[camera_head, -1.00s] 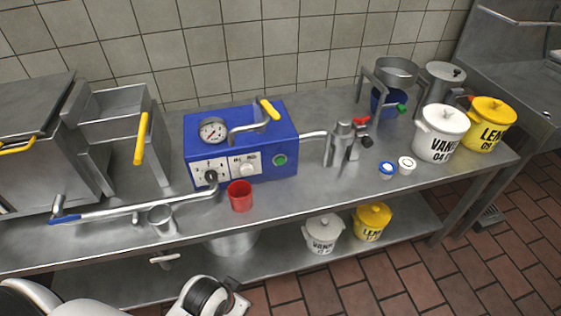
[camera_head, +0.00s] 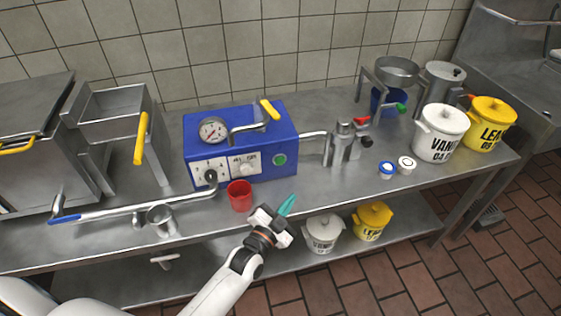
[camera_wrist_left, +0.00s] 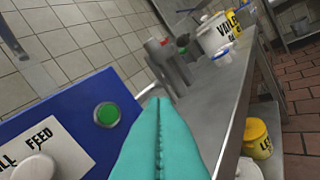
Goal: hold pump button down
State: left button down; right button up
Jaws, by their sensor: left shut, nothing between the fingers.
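The blue pump box (camera_head: 240,140) stands on the steel counter, with a round gauge, two dials and a green round button (camera_head: 280,160) at the right of its front. The green button (camera_wrist_left: 107,115) also shows in the left wrist view, to the left of the fingers. My left gripper (camera_head: 287,205) is at the counter's front edge, below and in front of the button and apart from it. Its teal fingers (camera_wrist_left: 158,125) are shut together with nothing between them. My right gripper is in no view.
A red cup (camera_head: 240,196) stands in front of the box, left of my left gripper. A steel nozzle fixture (camera_head: 345,145) stands to the right. White (camera_head: 440,133) and yellow (camera_head: 491,125) tubs are farther right. The counter right of the gripper is mostly clear.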

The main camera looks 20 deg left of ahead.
aim_at(284, 160)
pick_arm(q)
jog(key=shift+w+a+r+t, duration=0.15)
jog(key=shift+w+r+t, duration=0.35)
jog(key=shift+t, duration=0.1)
jog(key=w+a+b, duration=0.1)
jog(key=w, duration=0.1)
jog(key=w+a+b, duration=0.1)
jog(key=w+a, duration=0.1)
jog(key=w+a+b, duration=0.1)
jog(key=w+b, duration=0.1)
jog(key=shift+w+a, duration=0.5)
jog(key=shift+w, duration=0.1)
jog(key=shift+w+a, duration=0.1)
dwell(1.7)
jog(key=shift+w+a, duration=0.15)
jog(key=shift+w, duration=0.1)
jog(key=shift+w+a+b, duration=0.25)
jog(key=shift+w+b, duration=0.1)
jog(key=shift+b, duration=0.05)
dwell(3.8)
